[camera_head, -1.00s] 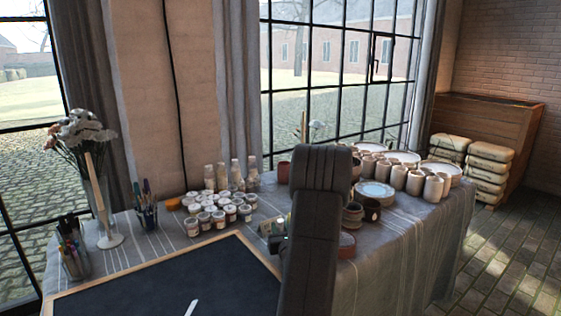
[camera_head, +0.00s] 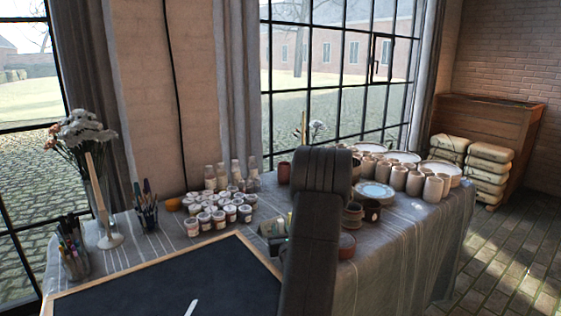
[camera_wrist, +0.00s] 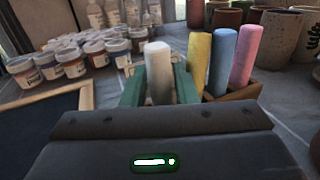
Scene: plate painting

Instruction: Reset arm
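My gripper (camera_wrist: 159,86) shows in the wrist view as two teal fingers, one on each side of a white chalk stick (camera_wrist: 158,70). The fingers look closed on it; its lower end is hidden. Yellow (camera_wrist: 198,62), blue (camera_wrist: 222,60) and pink (camera_wrist: 244,56) sticks stand upright in a brown holder (camera_wrist: 238,91) just right of it. The small stick holder (camera_head: 272,227) shows partly at the arm's left.
White paint jars (camera_head: 219,212) and bottles stand left of the arm. A framed dark board (camera_head: 165,275) lies at the table's front with a white piece (camera_head: 190,308) on it. Cups (camera_head: 415,183) and plates (camera_head: 375,190) fill the right. Flowers (camera_head: 85,135) and pen cups (camera_head: 147,215) stand left.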

